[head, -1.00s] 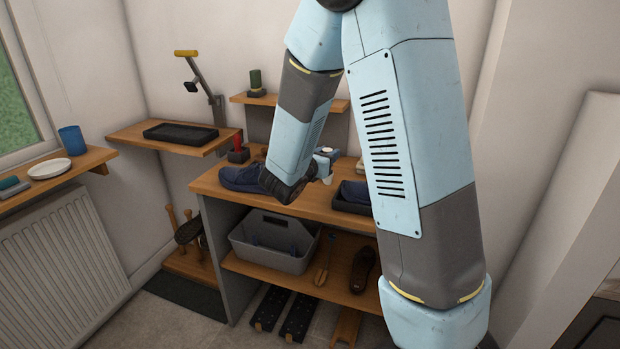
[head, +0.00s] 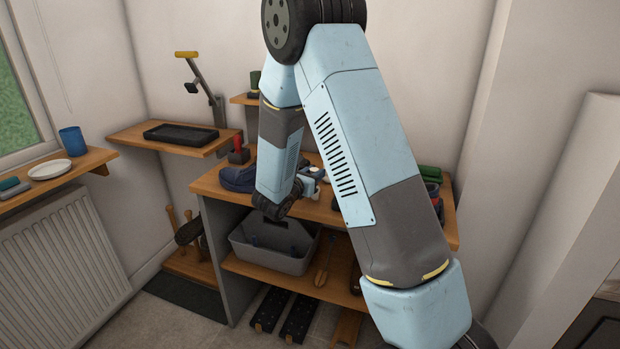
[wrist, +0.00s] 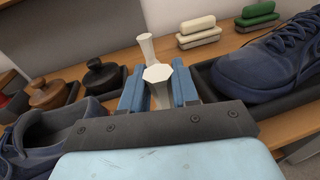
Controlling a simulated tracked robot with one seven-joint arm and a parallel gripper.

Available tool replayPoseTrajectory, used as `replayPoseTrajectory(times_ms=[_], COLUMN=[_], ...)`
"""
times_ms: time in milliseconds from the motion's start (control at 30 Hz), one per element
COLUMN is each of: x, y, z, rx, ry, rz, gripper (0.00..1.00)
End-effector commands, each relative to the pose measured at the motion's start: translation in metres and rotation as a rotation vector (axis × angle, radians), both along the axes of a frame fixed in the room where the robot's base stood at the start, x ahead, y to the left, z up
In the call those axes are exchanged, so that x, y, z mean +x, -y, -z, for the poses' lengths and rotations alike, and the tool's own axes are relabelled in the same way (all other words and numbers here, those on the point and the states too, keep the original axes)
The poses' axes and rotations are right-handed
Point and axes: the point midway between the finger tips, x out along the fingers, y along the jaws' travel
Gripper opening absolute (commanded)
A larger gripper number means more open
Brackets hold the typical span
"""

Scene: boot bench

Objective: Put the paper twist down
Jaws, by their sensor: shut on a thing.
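The paper twist (wrist: 159,76) is cream white with a faceted, flared top. In the wrist view it stands between the two blue fingers of my gripper (wrist: 159,92), which is shut on it. Its lower end is hidden behind the gripper body. In the head view my gripper (head: 311,184) is over the wooden bench top (head: 336,213), partly covered by my own arm. I cannot tell whether the twist touches the bench.
A slim white flared piece (wrist: 147,46) stands just beyond the twist. Cream (wrist: 198,30) and green (wrist: 257,15) brushes lie behind. Some bench wood is bare between.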

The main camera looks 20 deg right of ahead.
Motion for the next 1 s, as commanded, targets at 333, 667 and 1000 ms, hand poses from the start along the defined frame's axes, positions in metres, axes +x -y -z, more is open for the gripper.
replayPoseTrajectory(times_ms=[333,667,1000], x=[-0.0003,-0.0003,-0.0003], y=[-0.0002,-0.0006,-0.0010], z=[0.0106,0.0124,0.0112], rx=[0.001,0.001,0.001], ry=[0.000,0.000,0.001], rz=[-0.001,-0.001,-0.001], gripper=[0.00,0.49,0.55])
